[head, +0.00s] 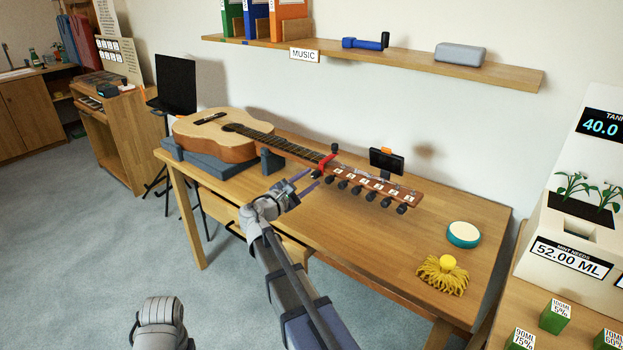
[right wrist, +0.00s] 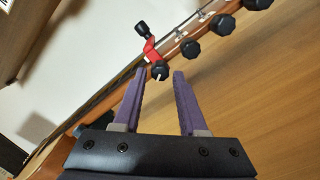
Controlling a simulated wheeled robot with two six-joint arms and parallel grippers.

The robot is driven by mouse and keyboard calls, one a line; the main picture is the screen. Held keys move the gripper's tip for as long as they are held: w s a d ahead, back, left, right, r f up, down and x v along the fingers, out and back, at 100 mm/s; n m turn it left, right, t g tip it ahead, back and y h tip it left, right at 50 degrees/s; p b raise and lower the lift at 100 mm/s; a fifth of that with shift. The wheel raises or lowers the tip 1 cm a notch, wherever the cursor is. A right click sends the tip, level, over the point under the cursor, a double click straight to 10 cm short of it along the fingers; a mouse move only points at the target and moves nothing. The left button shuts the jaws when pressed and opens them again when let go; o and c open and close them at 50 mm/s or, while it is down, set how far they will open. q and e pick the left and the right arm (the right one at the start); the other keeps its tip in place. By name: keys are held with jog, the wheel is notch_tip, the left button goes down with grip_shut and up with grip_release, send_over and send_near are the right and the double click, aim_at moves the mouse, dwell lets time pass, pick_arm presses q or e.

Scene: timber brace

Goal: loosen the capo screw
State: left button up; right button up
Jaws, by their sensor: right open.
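The guitar (head: 215,135) lies on the table with its neck reaching right. A red capo (head: 326,162) sits on the neck near the headstock; it also shows in the right wrist view (right wrist: 151,48). It has a black knob with a pale mark (right wrist: 160,71) on the near side and another black knob (right wrist: 142,28) on the far side. My right gripper (head: 311,178) is open. In the right wrist view its purple fingers (right wrist: 160,74) stand either side of the near knob, with visible gaps.
Several black tuning pegs (head: 356,190) line the headstock close to the capo. A small dark device (head: 386,162) stands behind it. A yellow tasselled thing (head: 443,275) and a round teal-edged object (head: 463,234) lie at the table's right. The table (head: 370,250) before the headstock is clear.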

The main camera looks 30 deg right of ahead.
jog(key=v, duration=0.6)
jog(key=shift+s+a, duration=0.1)
dwell(0.3)
jog(key=s+a+r+m+g+y+p, duration=0.2)
jog(key=s+a+m+y+p, duration=0.3)
jog(key=s+a+p, duration=0.7)
jog(key=s+a+r+m+g+y+p, duration=0.1)
jog(key=s+a+m+g+y+p, duration=0.3)
jog(key=s+a+y+p, duration=0.6)
jog(key=s+a+g+p, duration=0.1)
jog(key=s+a+p, duration=0.1)
jog(key=a, duration=0.4)
jog(key=shift+a+r+m+p, duration=0.35)
jog(key=shift+m+p, duration=0.05)
jog(key=shift+p, duration=0.35)
